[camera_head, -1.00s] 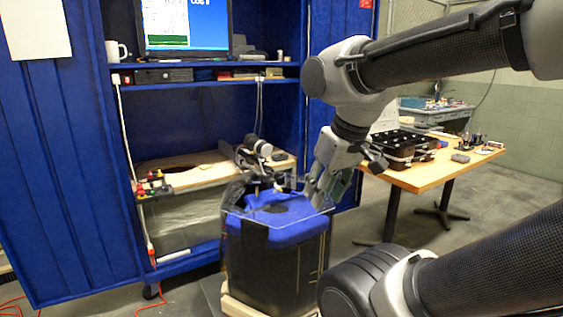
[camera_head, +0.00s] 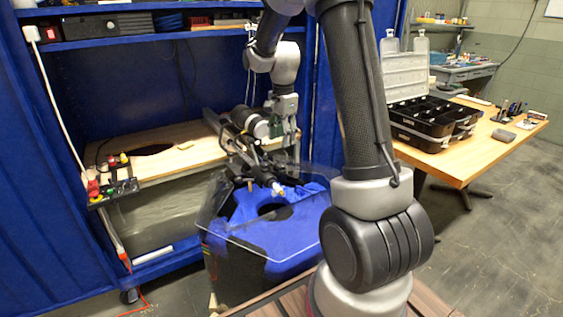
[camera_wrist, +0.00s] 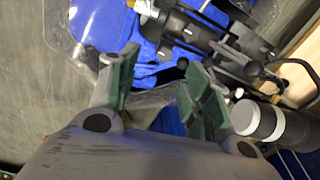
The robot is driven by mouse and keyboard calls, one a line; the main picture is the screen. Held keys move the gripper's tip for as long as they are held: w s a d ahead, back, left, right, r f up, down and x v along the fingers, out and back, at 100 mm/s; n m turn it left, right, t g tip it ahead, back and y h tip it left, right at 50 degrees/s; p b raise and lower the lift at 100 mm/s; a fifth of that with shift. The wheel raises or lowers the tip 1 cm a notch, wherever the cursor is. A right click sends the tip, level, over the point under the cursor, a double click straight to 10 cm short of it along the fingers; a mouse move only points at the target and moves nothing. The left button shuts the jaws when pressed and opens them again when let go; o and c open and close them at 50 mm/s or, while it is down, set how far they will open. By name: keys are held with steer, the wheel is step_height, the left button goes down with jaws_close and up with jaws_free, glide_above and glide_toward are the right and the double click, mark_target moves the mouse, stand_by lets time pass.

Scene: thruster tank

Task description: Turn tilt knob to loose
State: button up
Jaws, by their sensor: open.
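A thruster rig (camera_head: 240,150) of black brackets, rods and a grey and black cylinder (camera_head: 250,122) stands at the wooden shelf's right end, reaching over the blue-lined tank (camera_head: 255,225). My gripper (camera_head: 285,138) hangs beside the cylinder, pointing down. In the wrist view its green fingers (camera_wrist: 160,78) are spread and nothing is held. The rig's black parts (camera_wrist: 225,40) lie beyond the fingertips, with a round black knob (camera_wrist: 253,69) on the right; I cannot tell whether it is the tilt knob. The cylinder (camera_wrist: 260,122) is right of the right finger.
The tank's clear rim (camera_head: 215,215) spreads below the rig. A blue cabinet (camera_head: 60,190) encloses the wooden shelf (camera_head: 165,155). Small switches (camera_head: 112,185) sit at the shelf's left edge. A table (camera_head: 490,155) with an open black case (camera_head: 432,118) stands at right.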

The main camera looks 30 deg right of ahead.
mark_target(281, 165)
steer(key=f, duration=0.1)
steer(key=w+f, duration=0.1)
steer(key=f+m, duration=0.1)
steer(key=shift+w+d, duration=0.4)
step_height(281, 165, down, 8)
steer(key=shift+f, duration=0.1)
steer(key=c, duration=1.1)
